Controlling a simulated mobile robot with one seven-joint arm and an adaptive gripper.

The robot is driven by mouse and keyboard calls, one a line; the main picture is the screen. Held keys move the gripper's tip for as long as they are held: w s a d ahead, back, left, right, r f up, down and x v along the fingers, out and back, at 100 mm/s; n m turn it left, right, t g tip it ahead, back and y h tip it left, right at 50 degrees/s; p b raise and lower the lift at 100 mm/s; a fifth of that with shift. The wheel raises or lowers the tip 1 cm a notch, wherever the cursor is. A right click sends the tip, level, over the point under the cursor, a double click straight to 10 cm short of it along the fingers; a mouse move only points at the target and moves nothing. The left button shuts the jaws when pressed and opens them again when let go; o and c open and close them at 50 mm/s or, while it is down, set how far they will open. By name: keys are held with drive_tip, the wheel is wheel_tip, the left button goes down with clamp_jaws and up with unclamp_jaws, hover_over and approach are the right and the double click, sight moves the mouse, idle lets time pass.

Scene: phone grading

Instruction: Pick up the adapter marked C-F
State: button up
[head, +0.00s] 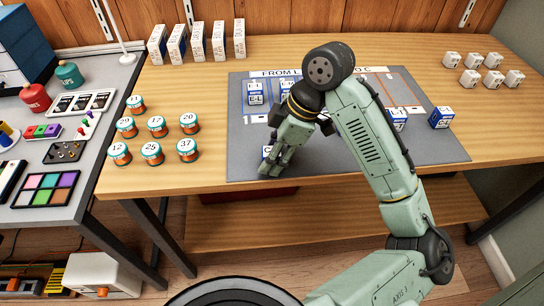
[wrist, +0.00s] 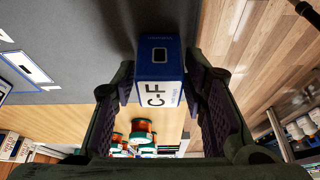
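The adapter marked C-F (wrist: 158,92) is a small blue and white block, with its label facing the wrist camera. In the wrist view it sits between the two finger tips of my gripper (wrist: 160,75), with a finger close against each side. My gripper appears shut on it. In the head view my gripper (head: 273,166) is low at the front left part of the grey mat (head: 240,120). It hides most of the adapter there, and only a bit of blue and white shows. I cannot tell whether the adapter is touching the mat.
Other blue and white adapters stand on the mat, such as one at the right (head: 441,117). Several orange and teal jars (head: 152,153) stand left of the mat. White cubes (head: 492,60) are at the back right, and upright white boxes (head: 198,42) at the back left.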

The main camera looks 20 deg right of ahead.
drive_tip(key=c, duration=0.7)
drive_tip(key=shift+r, duration=0.1)
